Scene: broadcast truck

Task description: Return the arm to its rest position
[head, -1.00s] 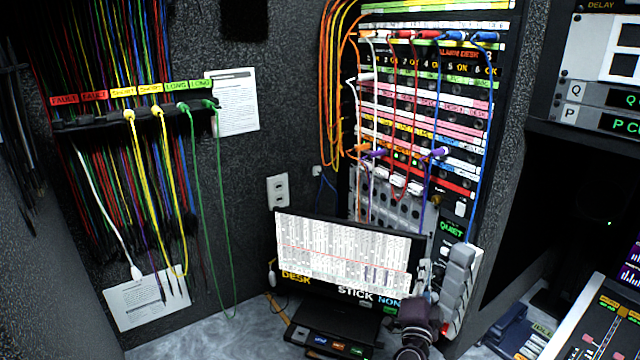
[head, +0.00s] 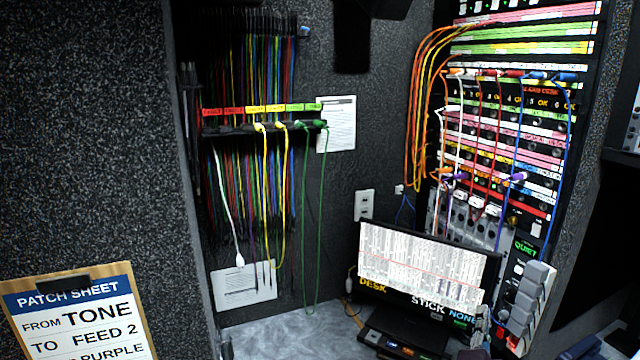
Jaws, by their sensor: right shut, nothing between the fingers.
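My right gripper (head: 482,304) is low at the right of the head view, with its fingers pointing up and together. It is in front of the lower right corner of the monitor (head: 425,265) and holds nothing. Its dark wrist runs down out of the bottom edge. A grey blocky device (head: 532,295) is just to its right; I cannot tell how large the gap is. My left gripper is out of view.
A patch bay (head: 505,140) with plugged coloured cords rises behind the gripper. Cords hang from a labelled rack (head: 225,128) on the left wall. A clipboard patch sheet (head: 80,315) is at lower left. Some grey worktop (head: 275,335) is bare left of the monitor.

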